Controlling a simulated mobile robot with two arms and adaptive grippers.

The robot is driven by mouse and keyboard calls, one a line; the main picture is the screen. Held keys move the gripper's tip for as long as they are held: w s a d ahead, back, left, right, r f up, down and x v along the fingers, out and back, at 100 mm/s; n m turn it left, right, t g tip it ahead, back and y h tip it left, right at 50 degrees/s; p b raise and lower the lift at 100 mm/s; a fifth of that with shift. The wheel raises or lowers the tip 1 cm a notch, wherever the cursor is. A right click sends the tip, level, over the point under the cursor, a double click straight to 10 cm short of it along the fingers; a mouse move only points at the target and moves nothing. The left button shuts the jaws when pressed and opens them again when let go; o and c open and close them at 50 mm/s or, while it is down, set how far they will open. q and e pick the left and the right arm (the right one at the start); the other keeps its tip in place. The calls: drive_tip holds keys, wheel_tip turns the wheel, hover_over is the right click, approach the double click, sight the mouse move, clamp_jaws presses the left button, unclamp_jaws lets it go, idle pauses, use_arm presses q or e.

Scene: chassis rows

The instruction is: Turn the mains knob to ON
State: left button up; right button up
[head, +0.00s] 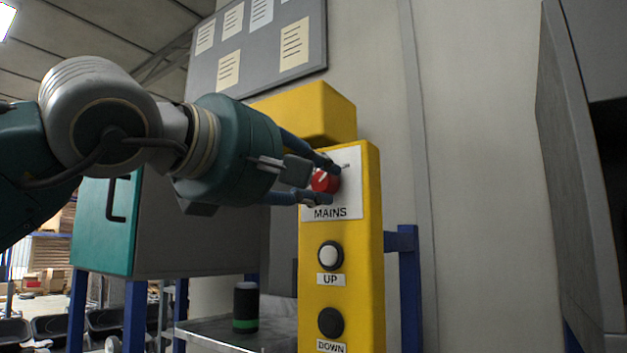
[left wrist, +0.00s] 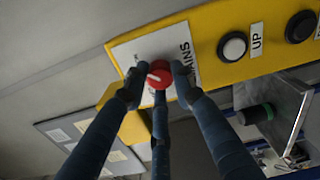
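The red mains knob (head: 324,181) sits on a white plate (head: 348,190) marked MAINS, high on a yellow control box (head: 369,240). Its white pointer line slants to the upper right in the head view. My left gripper (head: 323,184) has its dark fingers around the knob, one above and one below. In the left wrist view, the fingers of the left gripper (left wrist: 159,84) lie close against both sides of the knob (left wrist: 158,78), and a third finger is below it. The fingers hide part of the plate and its position marks. My right gripper is not in view.
Below the knob are a white UP button (head: 330,255) and a black DOWN button (head: 331,321). A dark cylinder with a green band (head: 245,307) stands on a grey shelf (head: 205,331). A teal and grey cabinet (head: 190,240) is behind my left arm. A notice board (head: 262,50) hangs above.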

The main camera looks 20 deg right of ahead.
use_arm(q)
drive_tip(key=o, duration=0.4)
drive_tip(key=shift+s, duration=0.15)
drive_tip(key=shift+o, duration=0.2)
drive_tip(key=shift+s+a, duration=0.15)
drive_tip(key=shift+a, duration=0.2)
drive_tip(key=v, duration=1.1)
drive_tip(key=shift+s, duration=0.2)
